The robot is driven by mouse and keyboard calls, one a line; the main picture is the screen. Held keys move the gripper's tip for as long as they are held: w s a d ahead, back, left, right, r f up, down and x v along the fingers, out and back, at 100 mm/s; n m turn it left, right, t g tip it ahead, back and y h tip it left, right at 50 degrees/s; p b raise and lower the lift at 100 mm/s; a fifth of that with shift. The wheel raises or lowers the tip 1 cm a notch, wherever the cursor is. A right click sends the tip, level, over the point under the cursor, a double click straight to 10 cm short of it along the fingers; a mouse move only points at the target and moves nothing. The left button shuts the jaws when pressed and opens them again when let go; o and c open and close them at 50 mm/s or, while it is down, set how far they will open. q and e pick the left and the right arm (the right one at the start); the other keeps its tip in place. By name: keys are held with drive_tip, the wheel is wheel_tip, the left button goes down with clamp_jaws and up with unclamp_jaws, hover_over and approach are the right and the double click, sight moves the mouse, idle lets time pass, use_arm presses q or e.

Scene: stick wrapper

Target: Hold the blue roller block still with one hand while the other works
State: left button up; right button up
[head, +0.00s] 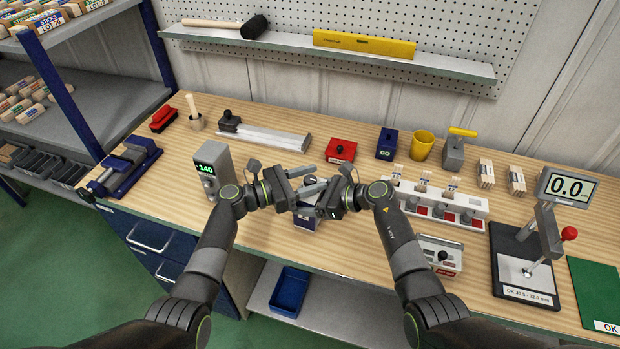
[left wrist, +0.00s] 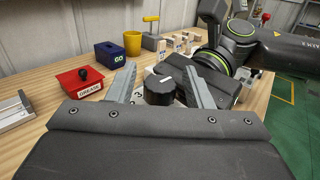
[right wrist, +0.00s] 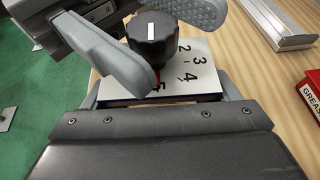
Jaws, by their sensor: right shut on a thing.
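The blue roller block (head: 306,222) stands on the bench between my two grippers. In the right wrist view its white top (right wrist: 188,78) carries numbers, and a black knob (right wrist: 150,38) with a white mark stands on it. My right gripper (head: 322,208) has its fingers closed on the block's sides, low down; the fingertips are partly hidden by the block. My left gripper (head: 310,187) is open, its fingers on either side of the black knob (left wrist: 159,90), with a gap visible at the knob's left in the left wrist view.
A grey box (head: 212,170) reading 140 stands left of the block. A red grease pad (head: 341,151) and a blue box (head: 387,143) lie behind. A white rack (head: 440,208) stands to the right. A blue bin (head: 289,291) sits on the shelf below.

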use_arm(q)
drive_tip(key=c, duration=0.8)
drive_tip(key=shift+f+n+t+y, duration=0.1)
drive_tip(key=shift+n+t+y, duration=0.3)
drive_tip(key=shift+n+t, duration=0.3)
drive_tip(key=shift+n+t+y, duration=1.5)
drive_tip(key=shift+n+t, duration=0.1)
drive_tip(key=shift+t, duration=0.7)
drive_tip(key=o, duration=0.9)
drive_tip(key=shift+o, duration=0.2)
drive_tip(key=v, duration=1.2)
